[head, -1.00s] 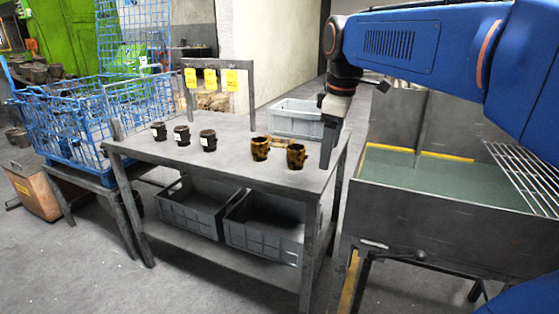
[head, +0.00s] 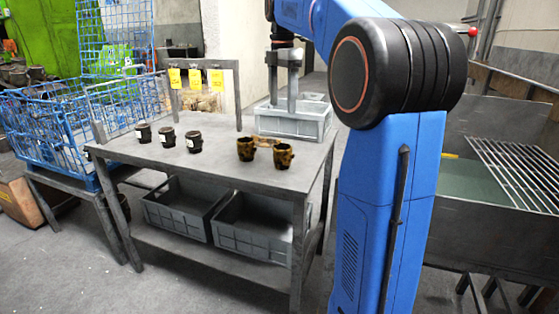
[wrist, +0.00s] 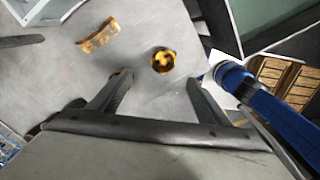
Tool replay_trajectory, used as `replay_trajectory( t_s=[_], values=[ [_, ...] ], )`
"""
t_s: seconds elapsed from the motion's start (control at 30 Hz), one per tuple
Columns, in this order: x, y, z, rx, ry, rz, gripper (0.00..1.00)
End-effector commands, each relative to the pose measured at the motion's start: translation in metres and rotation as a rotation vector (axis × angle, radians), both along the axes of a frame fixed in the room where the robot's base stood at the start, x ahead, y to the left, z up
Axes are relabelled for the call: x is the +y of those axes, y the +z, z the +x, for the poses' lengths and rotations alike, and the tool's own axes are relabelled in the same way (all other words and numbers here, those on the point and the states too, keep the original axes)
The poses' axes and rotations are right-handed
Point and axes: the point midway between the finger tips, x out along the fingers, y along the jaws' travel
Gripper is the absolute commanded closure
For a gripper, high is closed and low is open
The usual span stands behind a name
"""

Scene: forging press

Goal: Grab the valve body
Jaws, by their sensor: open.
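Two brown-yellow valve bodies, a left one (head: 246,149) and a right one (head: 283,155), stand upright on the grey metal table (head: 225,172). Three dark ones with white labels stand further left, among them the nearest (head: 194,142). My gripper (head: 284,108) is above the back right of the table, empty, its fingers pointing down. In the wrist view my gripper (wrist: 159,80) is open, and one mottled yellow valve body (wrist: 163,60) shows just beyond the gap between the fingertips, apart from them. I cannot tell which of the two it is.
A curved brown piece (wrist: 98,35) lies on the table. A grey bin (head: 312,122) stands at the table's back right, close to my gripper. A frame with yellow tags (head: 195,78) rises at the back. Two grey crates sit on the lower shelf.

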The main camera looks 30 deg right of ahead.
Motion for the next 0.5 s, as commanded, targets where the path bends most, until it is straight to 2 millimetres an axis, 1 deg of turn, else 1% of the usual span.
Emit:
replay_trajectory(
  t_s=[0.03, 0.2, 0.4, 0.5],
  values=[
    [0.000, -0.009, -0.001, 0.002, 0.000, 0.000, 0.30],
    [0.001, -0.040, -0.001, 0.002, -0.001, 0.000, 0.30],
    [0.001, -0.074, -0.001, 0.002, -0.002, 0.001, 0.30],
    [0.001, -0.088, -0.001, 0.001, -0.002, 0.000, 0.30]
  ],
)
